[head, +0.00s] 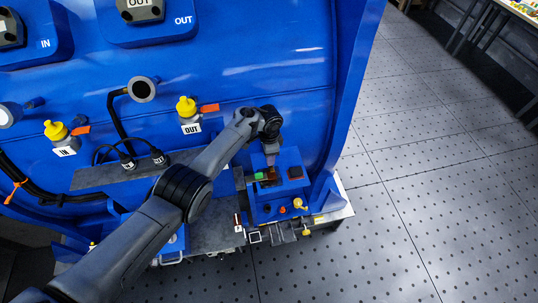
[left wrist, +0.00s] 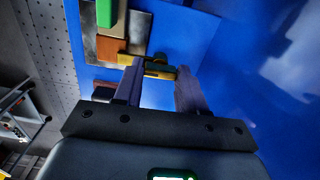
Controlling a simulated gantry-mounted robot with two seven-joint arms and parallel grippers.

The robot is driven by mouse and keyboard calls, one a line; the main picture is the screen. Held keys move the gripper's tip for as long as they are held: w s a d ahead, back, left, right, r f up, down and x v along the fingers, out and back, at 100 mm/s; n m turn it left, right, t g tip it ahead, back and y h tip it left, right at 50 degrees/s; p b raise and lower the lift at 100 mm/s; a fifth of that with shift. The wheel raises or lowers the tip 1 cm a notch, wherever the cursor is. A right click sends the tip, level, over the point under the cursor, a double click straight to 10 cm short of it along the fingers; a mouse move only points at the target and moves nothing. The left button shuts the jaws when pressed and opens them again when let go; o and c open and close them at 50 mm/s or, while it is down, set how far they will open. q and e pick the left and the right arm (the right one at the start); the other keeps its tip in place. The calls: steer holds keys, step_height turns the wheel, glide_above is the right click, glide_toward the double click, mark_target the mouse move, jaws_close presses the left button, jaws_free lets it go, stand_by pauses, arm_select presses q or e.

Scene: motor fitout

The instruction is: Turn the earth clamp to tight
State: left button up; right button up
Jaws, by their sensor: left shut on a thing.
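The earth clamp (left wrist: 156,70) shows in the left wrist view as a small yellow and dark green bar between my fingertips. My left gripper (left wrist: 160,77) is shut on it. In the head view my left gripper (head: 270,158) reaches down to the blue terminal box (head: 291,187) at the lower right of the big blue motor. The clamp itself is hidden behind my wrist and fingers there, and I cannot tell which way it is turned. My right gripper is not in view.
Beside the clamp stand a green block (left wrist: 105,12), a brown block and an orange piece on a metal plate. Yellow-capped fittings (head: 187,107) with orange tags and black cables (head: 117,120) are on the motor. The dark floor (head: 420,190) at the right is clear.

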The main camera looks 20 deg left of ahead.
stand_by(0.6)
arm_select(q)
steer(key=o, duration=1.1)
steer(key=shift+c, duration=0.2)
steer(key=shift+r, duration=0.1)
step_height(320, 180, up, 11)
steer(key=p, duration=0.3)
